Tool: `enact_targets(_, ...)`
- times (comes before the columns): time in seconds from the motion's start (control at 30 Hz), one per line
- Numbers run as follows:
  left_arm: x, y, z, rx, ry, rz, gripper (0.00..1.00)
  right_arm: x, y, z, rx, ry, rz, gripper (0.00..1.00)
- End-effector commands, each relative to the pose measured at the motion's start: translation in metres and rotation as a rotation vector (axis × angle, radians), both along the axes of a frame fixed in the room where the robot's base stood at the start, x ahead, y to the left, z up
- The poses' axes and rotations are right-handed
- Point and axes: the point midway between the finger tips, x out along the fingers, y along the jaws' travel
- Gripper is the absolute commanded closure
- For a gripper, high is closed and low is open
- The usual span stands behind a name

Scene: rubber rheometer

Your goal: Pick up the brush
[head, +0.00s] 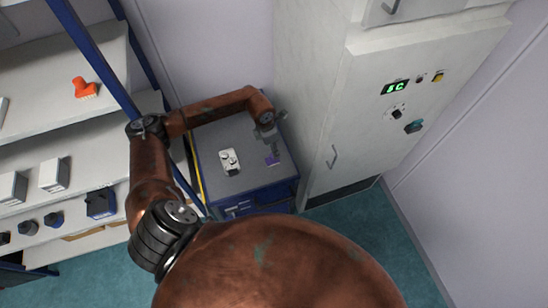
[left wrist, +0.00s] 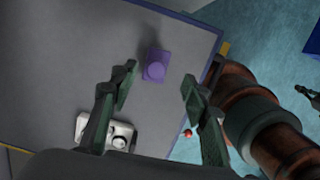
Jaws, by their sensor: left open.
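The brush (head: 85,88), orange-red, lies on the upper white shelf at the left in the head view. My left gripper (head: 275,148) is far to its right, above the grey top of a blue cabinet. In the left wrist view my left gripper (left wrist: 159,80) is open, with nothing between its fingers.
The grey cabinet top (head: 215,135) also holds a white device (head: 229,161). A tall white cabinet (head: 335,110) with a green display stands close to the right. A blue shelf post (head: 95,62) stands near the brush. Boxes sit on the lower shelves.

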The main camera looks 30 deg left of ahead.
Motion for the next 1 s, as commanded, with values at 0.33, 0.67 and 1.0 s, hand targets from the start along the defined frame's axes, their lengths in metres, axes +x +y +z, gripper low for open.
enact_targets(0.33, -0.002, 0.004, -0.040, -0.005, 0.006, 0.009, 0.57, 0.000, -0.009, 0.015, -0.010, -0.001, 0.001, 1.00)
enact_targets(0.67, 0.003, 0.002, -0.071, -0.004, 0.001, 0.004, 0.57, 0.001, -0.011, 0.019, -0.011, -0.002, 0.000, 1.00)
enact_targets(1.0, 0.004, 0.001, -0.071, -0.005, 0.001, 0.002, 0.69, 0.002, -0.008, 0.019, -0.008, -0.003, -0.001, 1.00)
